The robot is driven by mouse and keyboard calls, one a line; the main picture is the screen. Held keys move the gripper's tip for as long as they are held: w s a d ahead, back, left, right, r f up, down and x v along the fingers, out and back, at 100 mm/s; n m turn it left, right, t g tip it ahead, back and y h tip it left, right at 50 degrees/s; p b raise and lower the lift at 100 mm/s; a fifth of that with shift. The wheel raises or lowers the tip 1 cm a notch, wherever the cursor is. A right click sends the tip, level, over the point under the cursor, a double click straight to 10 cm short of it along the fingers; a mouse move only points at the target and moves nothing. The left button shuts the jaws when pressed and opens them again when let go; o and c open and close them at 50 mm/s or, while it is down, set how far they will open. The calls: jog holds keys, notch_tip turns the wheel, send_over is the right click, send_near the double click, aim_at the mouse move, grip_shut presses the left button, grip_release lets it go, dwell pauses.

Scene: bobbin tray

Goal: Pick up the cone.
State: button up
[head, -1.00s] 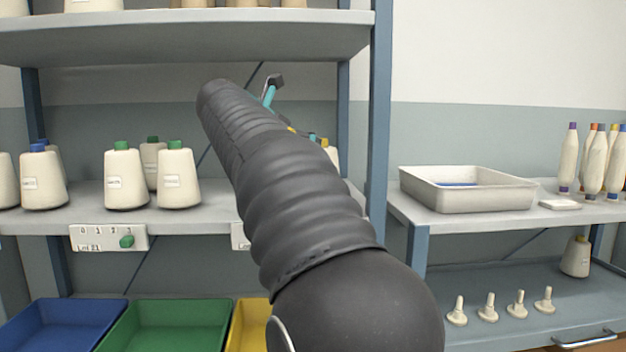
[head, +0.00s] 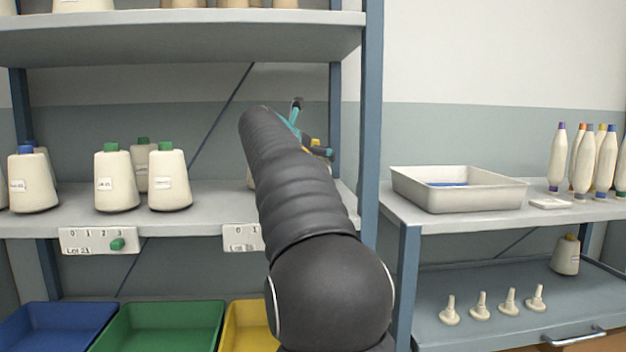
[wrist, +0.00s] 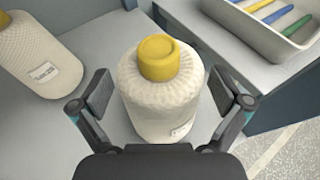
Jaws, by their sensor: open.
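A cream yarn cone with a yellow top (wrist: 158,100) stands upright on the grey shelf in the wrist view. My gripper (wrist: 160,88) is open, with one finger on each side of this cone and visible gaps to it. In the head view only part of my gripper (head: 300,125) shows, teal and black beyond my arm. A second cream cone (wrist: 40,65) with a label stands to the left in the wrist view.
Green-topped cones (head: 117,182) stand further left on the shelf (head: 215,205). A white tray (head: 470,195) is on the right-hand bench; coloured items lie in it in the wrist view. A blue shelf post (head: 370,150) stands right of my gripper. Blue, green and yellow bins are below.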

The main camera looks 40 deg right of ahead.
jog(key=shift+w+d+f, duration=0.15)
jog(key=shift+w+d, duration=0.05)
jog(key=shift+d, duration=0.2)
jog(key=c, duration=1.4)
jog(key=shift+c, duration=1)
